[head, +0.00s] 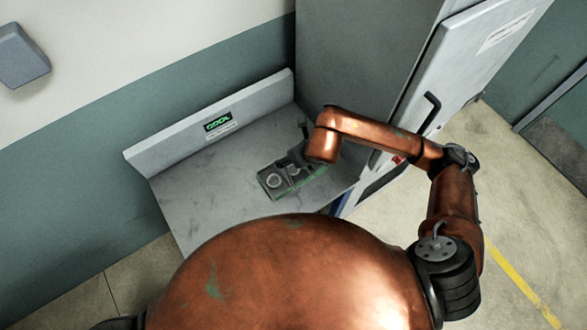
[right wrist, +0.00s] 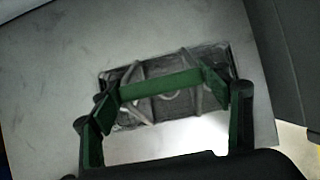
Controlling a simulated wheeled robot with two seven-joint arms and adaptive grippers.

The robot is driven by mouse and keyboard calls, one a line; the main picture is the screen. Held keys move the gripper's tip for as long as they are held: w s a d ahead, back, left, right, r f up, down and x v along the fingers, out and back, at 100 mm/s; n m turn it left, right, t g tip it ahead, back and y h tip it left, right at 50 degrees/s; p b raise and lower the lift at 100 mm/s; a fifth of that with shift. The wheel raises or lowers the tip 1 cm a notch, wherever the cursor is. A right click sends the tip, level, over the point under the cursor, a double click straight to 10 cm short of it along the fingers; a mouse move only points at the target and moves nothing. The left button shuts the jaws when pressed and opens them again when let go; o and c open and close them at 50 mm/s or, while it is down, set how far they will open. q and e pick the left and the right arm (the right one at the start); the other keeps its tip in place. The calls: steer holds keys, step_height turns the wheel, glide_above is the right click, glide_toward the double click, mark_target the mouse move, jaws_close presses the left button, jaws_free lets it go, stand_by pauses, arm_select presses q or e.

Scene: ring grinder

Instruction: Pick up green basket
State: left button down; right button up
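The basket (head: 275,182) is a small dark tray with wire-like bars and green edging, on the grey table below my right arm. It also shows in the right wrist view (right wrist: 150,108), with a green bar (right wrist: 160,86) across it. My right gripper (right wrist: 162,95) has green-lined fingers spread wide, one near each end of that bar. Whether they touch it I cannot tell. In the head view my right forearm hides part of the gripper and the basket's far right side. My left gripper is not in view.
The grey table (head: 200,185) has a raised back edge with a green-lettered sign (head: 217,122). A tall grey cabinet (head: 350,50) with an open door (head: 465,60) stands right of it, close to my right arm. The table's left part is clear.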

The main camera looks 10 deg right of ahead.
steer(key=c, duration=1.4)
steer(key=shift+w, duration=0.1)
steer(key=shift+r, duration=0.15)
